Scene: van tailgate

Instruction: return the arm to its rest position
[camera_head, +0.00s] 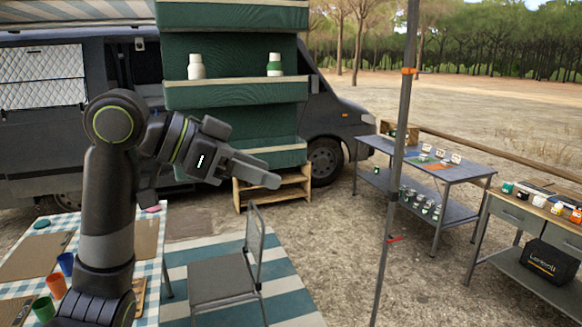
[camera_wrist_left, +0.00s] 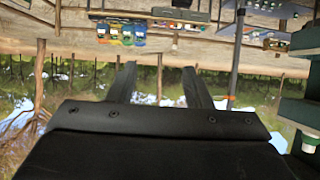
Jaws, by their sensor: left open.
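My left arm comes up from the lower left in the head view. It is bent at the elbow, and its gripper (camera_head: 262,174) points right in front of the green shelf unit, above the folding chair. In the left wrist view the two fingers of the left gripper (camera_wrist_left: 158,88) stand apart with nothing between them. That view is upside down, with trees and sky low in the picture. My right gripper is in neither view.
The green shelf (camera_head: 235,95) holds two bottles by the van (camera_head: 60,120). A checkered table (camera_head: 148,265) with cups stands lower left, a chair (camera_head: 222,280) beside it. A pole (camera_head: 398,150) stands right of the gripper, with a blue-grey table (camera_head: 465,172) and a workbench (camera_head: 515,215) beyond.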

